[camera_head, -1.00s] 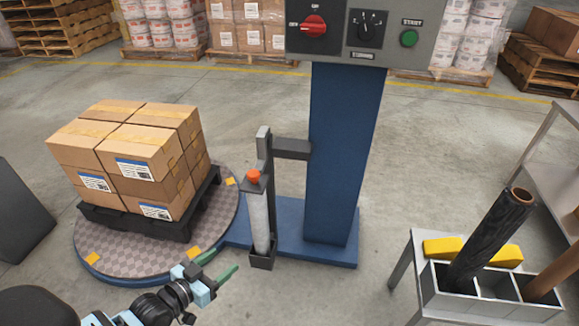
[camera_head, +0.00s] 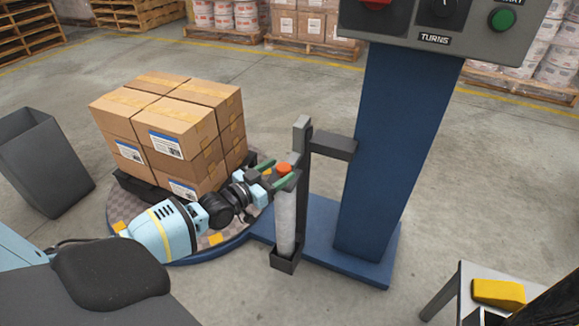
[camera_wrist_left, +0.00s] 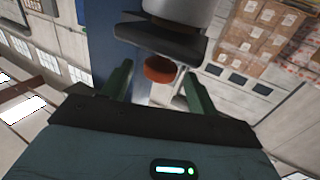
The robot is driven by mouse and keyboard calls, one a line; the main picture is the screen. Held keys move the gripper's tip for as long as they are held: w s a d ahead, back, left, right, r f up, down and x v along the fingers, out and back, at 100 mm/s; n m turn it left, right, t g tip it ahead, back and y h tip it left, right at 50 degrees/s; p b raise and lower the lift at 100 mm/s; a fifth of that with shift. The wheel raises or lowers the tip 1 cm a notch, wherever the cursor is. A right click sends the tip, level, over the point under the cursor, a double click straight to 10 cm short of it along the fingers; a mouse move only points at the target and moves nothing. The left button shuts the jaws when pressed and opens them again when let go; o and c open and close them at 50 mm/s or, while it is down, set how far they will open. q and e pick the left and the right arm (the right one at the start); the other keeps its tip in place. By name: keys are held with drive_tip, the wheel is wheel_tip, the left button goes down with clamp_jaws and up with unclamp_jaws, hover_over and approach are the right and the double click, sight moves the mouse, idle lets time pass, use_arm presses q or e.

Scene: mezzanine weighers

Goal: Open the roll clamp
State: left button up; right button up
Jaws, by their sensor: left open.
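The roll clamp is a dark upright bracket (camera_head: 303,150) on the blue column, with an orange-red knob (camera_head: 284,169) at its top. A pale film roll (camera_head: 286,222) stands upright in the clamp's lower cup (camera_head: 286,262). My left gripper (camera_head: 275,174) is open, with its green fingers at the height of the knob, seemingly one on either side. In the left wrist view the orange-red knob (camera_wrist_left: 160,69) sits between the two open fingers, just beyond the tips, with no clear contact. My right gripper is out of view.
Stacked cartons (camera_head: 170,130) stand on a pallet on the turntable (camera_head: 215,249), close behind my left arm. The blue column (camera_head: 395,150) carries a control panel (camera_head: 440,28). A grey bin (camera_head: 45,160) is at left. A yellow block (camera_head: 498,293) lies on a stand at lower right.

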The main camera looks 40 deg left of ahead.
sight(289, 165)
use_arm(q)
drive_tip(key=shift+w+d+b, duration=0.2)
drive_tip(key=shift+w+b, duration=0.1)
drive_tip(key=shift+w, duration=0.8)
drive_tip(key=shift+w+d+b, duration=0.15)
drive_tip(key=shift+w+b, duration=0.1)
drive_tip(key=shift+w, duration=0.8)
clamp_jaws()
